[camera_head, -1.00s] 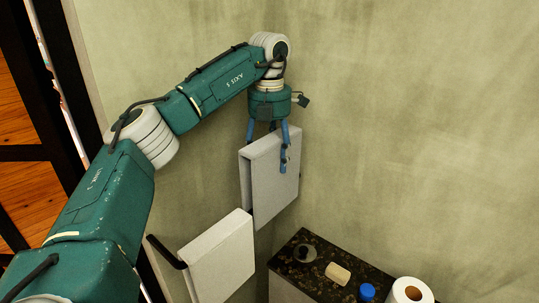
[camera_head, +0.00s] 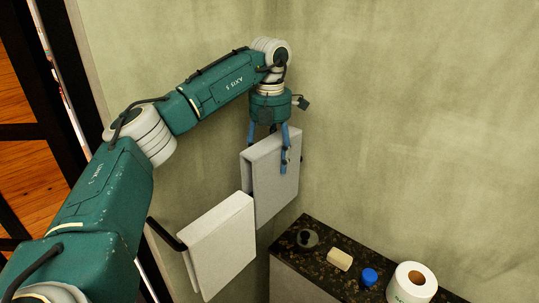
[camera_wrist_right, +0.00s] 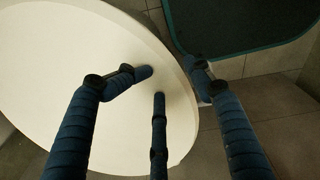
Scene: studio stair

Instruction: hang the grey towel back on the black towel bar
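The grey towel (camera_head: 270,190) hangs folded and upright near the wall corner in the head view. My left gripper (camera_head: 285,155) reaches down over its top edge, with one finger across the front face and another going behind, shut on it. The black towel bar (camera_head: 165,236) shows at the left and passes behind a second, lighter towel (camera_head: 222,245). The bar's far part is hidden, so I cannot tell whether the grey towel rests on it. In the right wrist view my right gripper (camera_wrist_right: 165,85) is open and empty above a round cream surface.
A dark speckled counter (camera_head: 325,265) at the lower right holds a dark round item (camera_head: 307,238), a cream block (camera_head: 340,260), a blue cap (camera_head: 369,277) and a paper roll (camera_head: 412,285). The round cream surface (camera_wrist_right: 60,60) lies below my right gripper, with floor tiles beyond.

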